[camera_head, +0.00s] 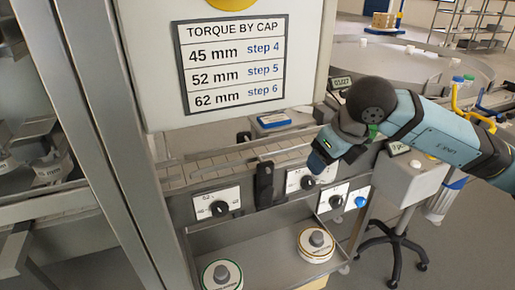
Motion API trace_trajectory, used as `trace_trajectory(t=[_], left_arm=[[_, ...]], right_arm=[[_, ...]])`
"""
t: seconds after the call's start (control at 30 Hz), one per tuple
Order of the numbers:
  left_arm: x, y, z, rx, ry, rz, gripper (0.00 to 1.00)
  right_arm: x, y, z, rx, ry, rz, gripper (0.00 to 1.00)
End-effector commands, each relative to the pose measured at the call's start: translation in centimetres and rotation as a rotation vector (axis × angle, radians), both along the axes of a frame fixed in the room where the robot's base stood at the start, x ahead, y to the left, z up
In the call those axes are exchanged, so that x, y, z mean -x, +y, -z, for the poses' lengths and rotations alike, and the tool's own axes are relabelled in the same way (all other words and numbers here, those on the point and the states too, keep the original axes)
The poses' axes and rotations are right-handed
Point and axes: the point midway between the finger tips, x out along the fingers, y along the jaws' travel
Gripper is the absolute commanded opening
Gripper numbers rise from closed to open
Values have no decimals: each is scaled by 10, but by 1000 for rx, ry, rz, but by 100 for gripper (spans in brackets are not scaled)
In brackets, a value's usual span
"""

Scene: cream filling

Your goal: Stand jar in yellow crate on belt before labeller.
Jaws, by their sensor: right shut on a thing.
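My right gripper (318,165) comes in from the right and points down at the front of the machine. Its jaws are shut at the dark knob (307,183) of the middle white dial plate, and its fingertips are largely hidden. I see no yellow crate, and I cannot pick out the labeller. My left gripper is not in view.
A metal tray (258,262) below the dials holds two round discs with grey knobs (315,243). A second dial (218,205) is at left. A torque sign (233,62) hangs above. A wheeled stand (405,185) is at right.

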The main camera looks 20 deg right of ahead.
Motion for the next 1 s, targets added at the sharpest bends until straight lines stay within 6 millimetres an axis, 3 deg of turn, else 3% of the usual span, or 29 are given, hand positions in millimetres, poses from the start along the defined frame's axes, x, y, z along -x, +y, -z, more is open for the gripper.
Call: trace_trajectory(t=[0.6, 0.8, 1.0], left_arm=[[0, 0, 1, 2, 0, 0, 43], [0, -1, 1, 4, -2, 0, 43], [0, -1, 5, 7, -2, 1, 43]], right_arm=[[-148, 32, 0, -3, 1, -1, 25], [-171, 36, 0, -1, 0, -1, 25], [-173, 36, 17, 1, 3, -1, 25]])
